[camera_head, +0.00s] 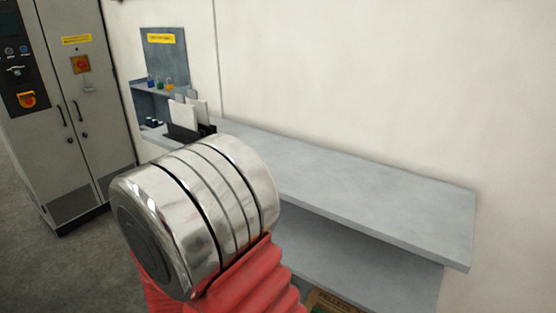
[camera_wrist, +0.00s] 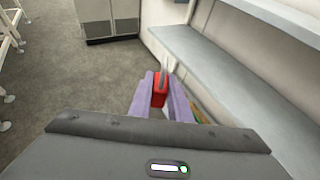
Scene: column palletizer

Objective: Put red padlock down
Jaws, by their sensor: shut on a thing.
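The red padlock (camera_wrist: 159,92) shows in the wrist view, with its grey shackle pointing up and away. My gripper (camera_wrist: 162,90) is shut on it, one purple finger on each side. The padlock is held in the air, with the floor and the edge of a grey shelf behind it. In the head view my own arm fills the lower middle, and it hides the gripper and the padlock.
A long grey shelf (camera_head: 370,190) runs along the wall, its top mostly clear, with a lower shelf (camera_head: 350,262) beneath. A black file rack (camera_head: 184,133) stands at its far end, before a blue-grey lock board (camera_head: 165,55). Electrical cabinets (camera_head: 85,110) stand left.

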